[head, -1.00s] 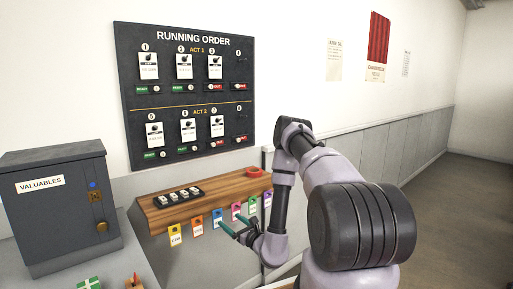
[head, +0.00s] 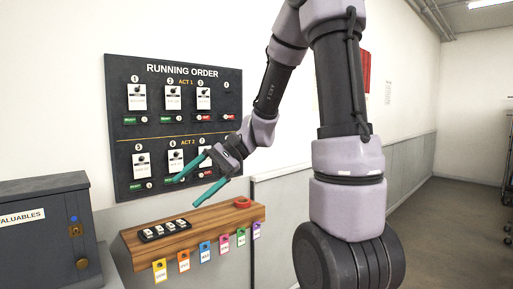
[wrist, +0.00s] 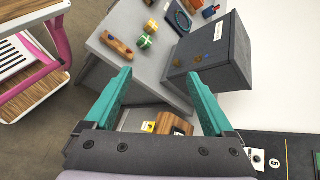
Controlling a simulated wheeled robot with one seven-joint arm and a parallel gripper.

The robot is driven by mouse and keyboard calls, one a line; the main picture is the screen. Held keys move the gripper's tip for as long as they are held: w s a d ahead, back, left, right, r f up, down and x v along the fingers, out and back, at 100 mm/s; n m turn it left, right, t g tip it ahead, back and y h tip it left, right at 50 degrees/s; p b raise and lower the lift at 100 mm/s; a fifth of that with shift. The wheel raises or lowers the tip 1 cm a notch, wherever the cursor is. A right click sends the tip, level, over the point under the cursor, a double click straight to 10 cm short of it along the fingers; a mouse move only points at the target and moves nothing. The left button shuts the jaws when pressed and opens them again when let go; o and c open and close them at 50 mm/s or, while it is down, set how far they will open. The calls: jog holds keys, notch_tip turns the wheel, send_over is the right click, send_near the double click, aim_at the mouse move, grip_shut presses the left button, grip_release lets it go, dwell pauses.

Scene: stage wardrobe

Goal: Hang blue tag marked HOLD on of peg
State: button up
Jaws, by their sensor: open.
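A blue tag (head: 205,249) hangs from the front edge of the wooden shelf (head: 190,234), in a row with other coloured tags. Its lettering is too small to read. The RUNNING ORDER board (head: 173,101) is on the wall above, with white cards hanging at numbered places. The top-right place (head: 227,86) shows no white card. My gripper (head: 186,193) is open and empty, in front of the lower board and above the shelf. Its teal fingers also show in the wrist view (wrist: 158,75), where the blue tag is not visible.
A dark VALUABLES box (head: 38,237) stands left of the shelf. The shelf bears a black tray (head: 165,230) with small pieces and a red ring (head: 242,202). A yellow tag (head: 160,271) and an orange tag (head: 183,262) hang left of the blue one.

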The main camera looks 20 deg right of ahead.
jog(key=s+d+r+n+t+h, duration=0.1)
jog(key=s+d+r+t+h, duration=0.3)
jog(key=d+r, duration=0.1)
jog(key=s+d+r+n+t+h, duration=0.2)
jog(key=s+d+r+t+h, duration=0.2)
jog(key=d, duration=0.4)
jog(key=shift+d+r+h, duration=0.2)
jog(key=shift+r+h, duration=0.25)
jog(key=shift+h, duration=0.05)
jog(key=shift+o, duration=0.6)
jog(key=shift+s, duration=0.1)
jog(key=w+a+f+m+g+y, duration=0.2)
jog(key=w+a+f+g+y, duration=0.4)
jog(key=a+f+g+y, duration=0.45)
jog(key=w+a+f+m+t+y, duration=0.3)
jog(key=w+m, duration=0.1)
jog(key=w, duration=0.3)
jog(key=w+a+f+m+t+y, duration=0.2)
jog(key=w+f+m+t, duration=0.15)
jog(key=w, duration=0.35)
jog(key=w+d+f+m+t+h, duration=0.2)
jog(key=w+d+f+m+t, duration=0.2)
jog(key=w+f+m+t, duration=0.7)
jog(key=m+t+h, duration=0.3)
jog(key=m+h, duration=0.5)
jog(key=h, duration=0.2)
send_near(205, 250)
jog(key=x, duration=0.8)
